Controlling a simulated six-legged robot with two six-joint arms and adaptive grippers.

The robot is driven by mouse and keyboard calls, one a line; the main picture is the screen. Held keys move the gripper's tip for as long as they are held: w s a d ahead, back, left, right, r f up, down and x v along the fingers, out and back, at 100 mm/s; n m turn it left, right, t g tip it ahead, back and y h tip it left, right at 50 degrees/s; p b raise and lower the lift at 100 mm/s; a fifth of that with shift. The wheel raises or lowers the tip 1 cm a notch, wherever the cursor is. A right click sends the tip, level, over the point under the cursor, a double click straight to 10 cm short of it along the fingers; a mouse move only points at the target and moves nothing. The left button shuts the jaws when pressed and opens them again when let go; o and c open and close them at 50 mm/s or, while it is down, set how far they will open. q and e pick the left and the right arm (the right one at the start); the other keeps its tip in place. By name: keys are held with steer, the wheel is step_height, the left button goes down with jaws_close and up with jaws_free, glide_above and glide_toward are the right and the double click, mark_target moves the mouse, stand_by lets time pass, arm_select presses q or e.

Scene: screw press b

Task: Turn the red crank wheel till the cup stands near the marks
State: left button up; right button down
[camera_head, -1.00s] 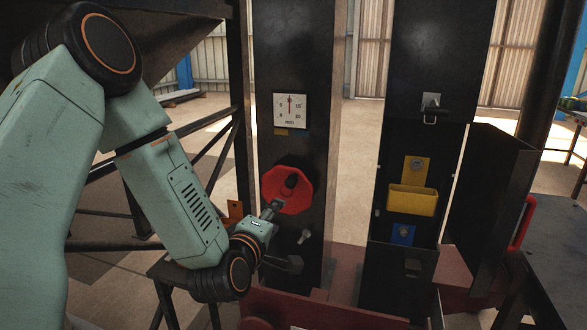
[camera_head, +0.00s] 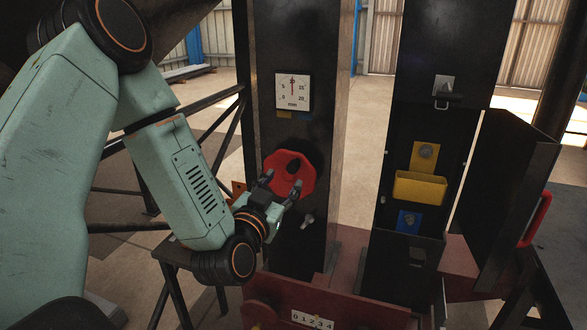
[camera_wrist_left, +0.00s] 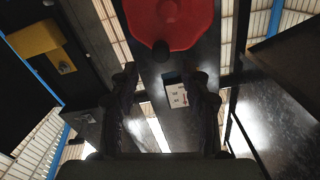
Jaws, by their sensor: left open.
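The red crank wheel (camera_head: 307,177) is on the front of the left black column, with a dark knob (camera_head: 293,166) near its middle. My left gripper (camera_head: 281,183) is open at the wheel's lower part. In the left wrist view the wheel (camera_wrist_left: 175,22) fills the top middle, and the knob (camera_wrist_left: 160,50) lies just beyond the gap between the open fingertips (camera_wrist_left: 165,75). Nothing is between the fingers; contact with the wheel cannot be told. A yellow cup (camera_head: 418,188) stands in the right column's recess, between a yellow plate (camera_head: 424,154) and a blue plate (camera_head: 408,221). My right gripper is not in view.
A white dial (camera_head: 292,92) above the wheel has its needle pointing up. A small lever (camera_head: 307,219) sticks out below the wheel. A dark panel (camera_head: 505,180) stands open at right, with a red handle (camera_head: 537,218) beside it. A number plate (camera_head: 312,320) is low in front.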

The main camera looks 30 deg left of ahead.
mark_target(291, 170)
arm_select(q)
steer(key=x, duration=0.7)
steer(key=shift+w, duration=0.1)
steer(key=shift+a, duration=0.1)
jaws_close()
stand_by(0.5)
